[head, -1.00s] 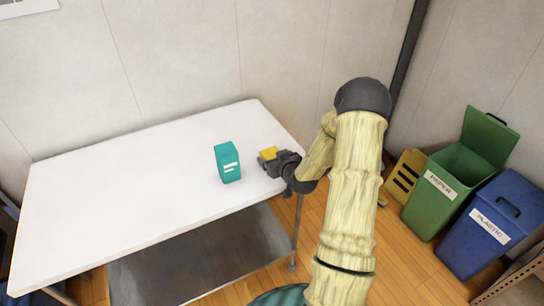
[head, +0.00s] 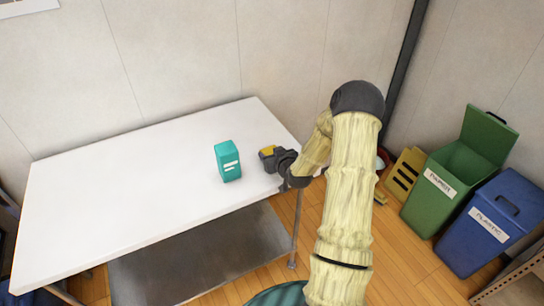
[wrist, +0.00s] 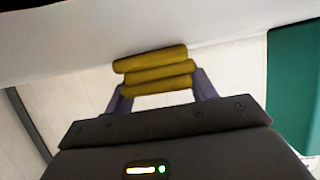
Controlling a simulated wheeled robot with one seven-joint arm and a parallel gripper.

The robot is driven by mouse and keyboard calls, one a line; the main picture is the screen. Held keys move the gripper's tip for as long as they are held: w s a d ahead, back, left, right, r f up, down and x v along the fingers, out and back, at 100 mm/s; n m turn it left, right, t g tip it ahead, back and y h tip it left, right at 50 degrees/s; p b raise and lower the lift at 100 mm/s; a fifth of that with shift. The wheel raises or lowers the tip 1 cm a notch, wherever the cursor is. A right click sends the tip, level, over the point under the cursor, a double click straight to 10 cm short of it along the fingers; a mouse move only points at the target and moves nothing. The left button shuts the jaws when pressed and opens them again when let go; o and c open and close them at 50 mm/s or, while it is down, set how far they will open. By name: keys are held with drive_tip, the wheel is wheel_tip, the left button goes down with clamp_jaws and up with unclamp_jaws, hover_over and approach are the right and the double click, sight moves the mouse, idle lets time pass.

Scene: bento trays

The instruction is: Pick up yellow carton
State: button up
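The yellow carton (head: 267,151) is small and sits at the right end of the white table (head: 130,180), right of a teal carton (head: 228,163). In the wrist view the yellow carton (wrist: 153,70) shows as several ridged yellow bands. My gripper (head: 273,158) is low over the table end, with its fingers at the yellow carton. In the wrist view the gripper fingers (wrist: 160,92) stand apart and reach the carton's two ends. The carton hides the left fingertip. I cannot tell whether the fingers press on it.
The teal carton stands upright just left of my gripper, and its teal side shows at the right of the wrist view (wrist: 293,90). The table's left half is clear. A green bin (head: 443,190) and a blue bin (head: 490,222) stand on the floor at right.

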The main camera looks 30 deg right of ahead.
drive_tip(key=shift+r, duration=0.1)
wheel_tip(320, 180, up, 10)
drive_tip(key=shift+f+b, duration=0.1)
drive_tip(key=shift+b, duration=0.2)
idle(0.4)
idle(0.5)
